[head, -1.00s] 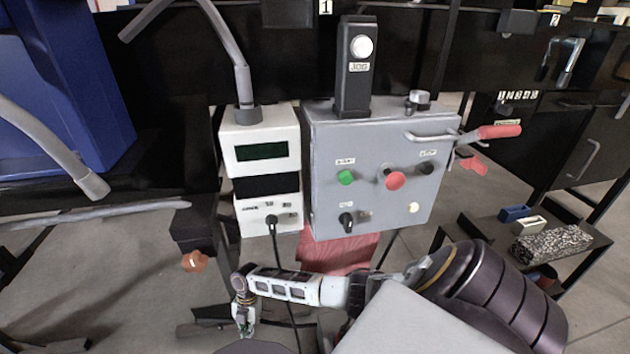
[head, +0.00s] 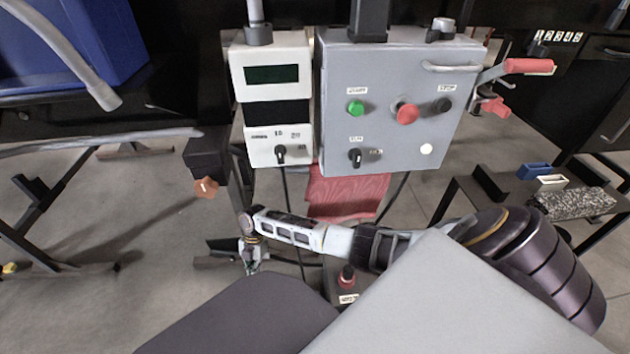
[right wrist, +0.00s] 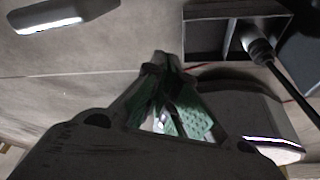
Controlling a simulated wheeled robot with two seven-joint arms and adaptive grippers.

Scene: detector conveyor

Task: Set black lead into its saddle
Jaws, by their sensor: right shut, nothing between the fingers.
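A thin black lead (head: 287,195) hangs below the white display box and runs down behind my right forearm. In the right wrist view a black plug end with a black cable (right wrist: 262,52) lies at the upper right, at the edge of a grey open-topped holder (right wrist: 222,38). I cannot tell whether the plug is seated in it, or whether this holder is the saddle. My right gripper (head: 249,266) points down, shut and empty, left of the hanging lead. In the right wrist view its closed fingertips (right wrist: 161,60) are left of the holder, apart from the plug. My left gripper is out of view.
The white display box (head: 273,92) and grey control panel (head: 400,100) stand ahead. A red pad (head: 345,192) hangs below the panel. A small red-button box (head: 347,281) is near my arm. A low black table (head: 470,190) holds small bins at right.

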